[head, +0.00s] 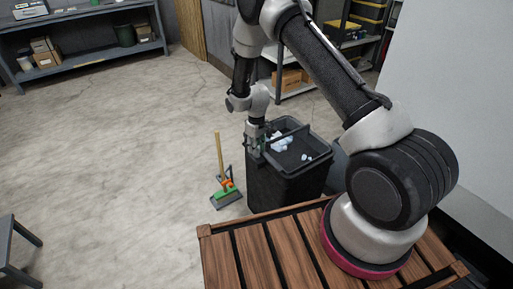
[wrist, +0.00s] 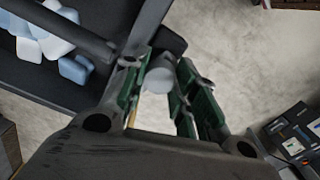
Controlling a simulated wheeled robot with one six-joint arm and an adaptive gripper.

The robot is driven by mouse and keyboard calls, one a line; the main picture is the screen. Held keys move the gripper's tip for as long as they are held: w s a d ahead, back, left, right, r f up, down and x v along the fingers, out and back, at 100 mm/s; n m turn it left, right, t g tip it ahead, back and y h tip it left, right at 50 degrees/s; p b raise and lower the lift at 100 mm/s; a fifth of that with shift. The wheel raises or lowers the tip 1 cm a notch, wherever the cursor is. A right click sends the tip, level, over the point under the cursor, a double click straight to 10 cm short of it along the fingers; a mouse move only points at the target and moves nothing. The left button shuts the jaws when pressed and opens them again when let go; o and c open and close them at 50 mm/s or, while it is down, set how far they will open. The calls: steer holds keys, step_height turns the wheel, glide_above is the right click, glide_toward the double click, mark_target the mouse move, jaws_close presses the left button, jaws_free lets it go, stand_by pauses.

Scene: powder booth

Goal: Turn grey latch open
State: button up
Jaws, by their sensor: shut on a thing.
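My gripper (wrist: 165,88) has green-padded fingers on both sides of a small light grey rounded piece, which I take to be the grey latch (wrist: 159,78), and is shut on it. The latch is at the rim of a dark bin, beside a dark bar. In the head view my gripper (head: 256,146) reaches down to the left rim of the dark bin (head: 283,182) and hides the latch. How far the latch is turned, I cannot tell.
White and light blue pieces (wrist: 46,36) lie in the bin. A broom with a green head (head: 226,196) stands left of the bin. A slatted wooden surface (head: 240,255) is in front. Shelves (head: 80,58) stand at the back.

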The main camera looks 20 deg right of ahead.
steer(key=shift+n, duration=1.8)
steer(key=o, duration=1.1)
steer(key=shift+c, duration=0.2)
step_height(320, 180, up, 12)
